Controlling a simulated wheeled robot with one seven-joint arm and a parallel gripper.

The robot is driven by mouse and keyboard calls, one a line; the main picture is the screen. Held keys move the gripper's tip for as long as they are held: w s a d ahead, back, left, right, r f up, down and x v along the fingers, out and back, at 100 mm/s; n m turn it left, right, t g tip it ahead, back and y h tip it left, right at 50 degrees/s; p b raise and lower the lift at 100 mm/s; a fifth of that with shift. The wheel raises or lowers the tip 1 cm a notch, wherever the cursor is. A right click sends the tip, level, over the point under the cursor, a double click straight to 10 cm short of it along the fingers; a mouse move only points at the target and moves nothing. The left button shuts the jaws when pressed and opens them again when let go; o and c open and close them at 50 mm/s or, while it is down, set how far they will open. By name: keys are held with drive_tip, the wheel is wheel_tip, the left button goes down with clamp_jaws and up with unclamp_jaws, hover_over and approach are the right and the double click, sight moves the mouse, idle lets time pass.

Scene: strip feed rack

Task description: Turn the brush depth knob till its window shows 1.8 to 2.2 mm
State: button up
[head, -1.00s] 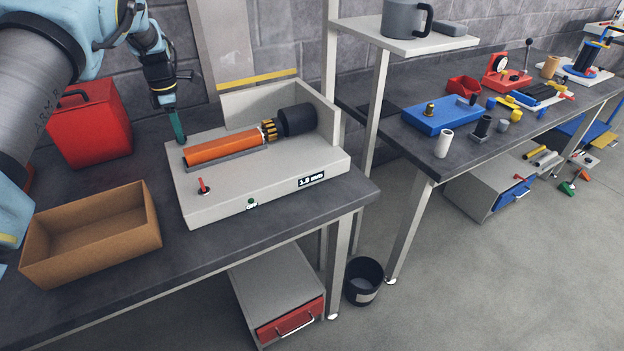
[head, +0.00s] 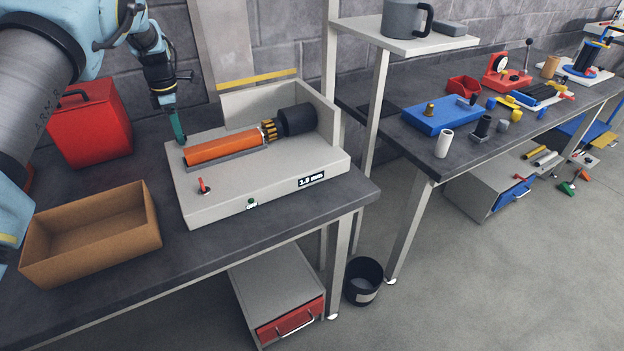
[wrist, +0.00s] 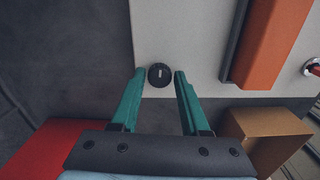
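The brush depth knob (wrist: 160,75) is a small black round knob with a pale mark, on the light grey machine (head: 260,187). In the wrist view it lies between the two green fingers of my gripper (wrist: 159,73), with a gap on each side. My gripper is open. In the head view my gripper (head: 181,142) points down at the machine's back left corner, and I cannot make out the knob there. The window (head: 311,180) on the machine's front shows a reading in mm that starts with 1; its last digit is too small to be sure of.
An orange roller (head: 220,146) and a black cylinder (head: 297,120) sit on the machine, with a small red lever (head: 203,186) at front left. A cardboard box (head: 92,240) and a red case (head: 92,125) stand to the left. A second bench is at right.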

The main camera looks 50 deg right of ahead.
drive_tip(key=shift+r, duration=0.15)
drive_tip(key=shift+r+p, duration=1.8)
drive_tip(key=shift+r, duration=1.15)
drive_tip(key=shift+o, duration=0.2)
drive_tip(key=shift+o, duration=1.4)
wheel_tip(320, 180, up, 6)
drive_tip(key=shift+f, duration=0.1)
